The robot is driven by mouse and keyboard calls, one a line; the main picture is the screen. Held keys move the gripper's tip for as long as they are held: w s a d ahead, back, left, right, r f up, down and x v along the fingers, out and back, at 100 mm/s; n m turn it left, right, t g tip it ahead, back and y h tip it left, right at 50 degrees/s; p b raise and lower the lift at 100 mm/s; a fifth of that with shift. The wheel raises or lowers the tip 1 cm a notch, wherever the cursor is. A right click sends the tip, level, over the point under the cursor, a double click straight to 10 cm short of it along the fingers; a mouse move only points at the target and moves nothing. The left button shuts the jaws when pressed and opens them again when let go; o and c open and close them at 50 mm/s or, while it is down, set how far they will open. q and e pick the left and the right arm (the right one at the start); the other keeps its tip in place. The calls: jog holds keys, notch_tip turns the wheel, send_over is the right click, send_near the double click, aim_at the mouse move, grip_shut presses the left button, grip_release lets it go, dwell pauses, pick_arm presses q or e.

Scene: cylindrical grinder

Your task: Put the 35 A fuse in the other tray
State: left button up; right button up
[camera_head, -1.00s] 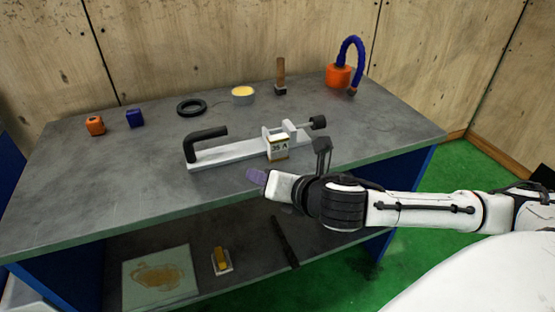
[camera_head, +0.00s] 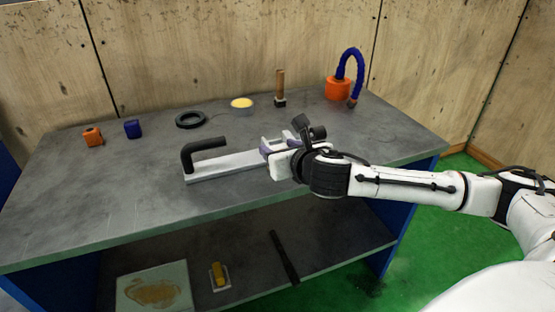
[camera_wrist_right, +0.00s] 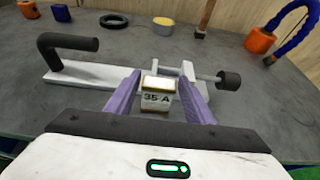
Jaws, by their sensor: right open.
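The 35 A fuse (camera_wrist_right: 158,98) is a small white block with brown-gold edges and "35-A" on its front. It sits at the white fixture with a black handle (camera_head: 228,167) on the bench top. My right gripper (camera_head: 272,150) is open. In the right wrist view its purple fingers (camera_wrist_right: 158,84) stand one on each side of the fuse; I cannot tell whether they touch it. In the head view my gripper hides the fuse. I cannot make out any tray for certain. My left gripper is not in view.
On the bench (camera_head: 95,205) stand an orange block (camera_head: 93,137), a blue block (camera_head: 132,129), a black ring (camera_head: 190,119), a yellow-filled dish (camera_head: 242,103), a wooden-handled tool (camera_head: 280,88) and an orange base with blue hose (camera_head: 338,89). The lower shelf holds a greenish plate (camera_head: 128,296).

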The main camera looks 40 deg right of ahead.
jog(key=shift+w+d+f, duration=0.1)
jog(key=shift+w+f, duration=0.15)
jog(key=shift+w, duration=0.35)
jog(key=c, duration=1)
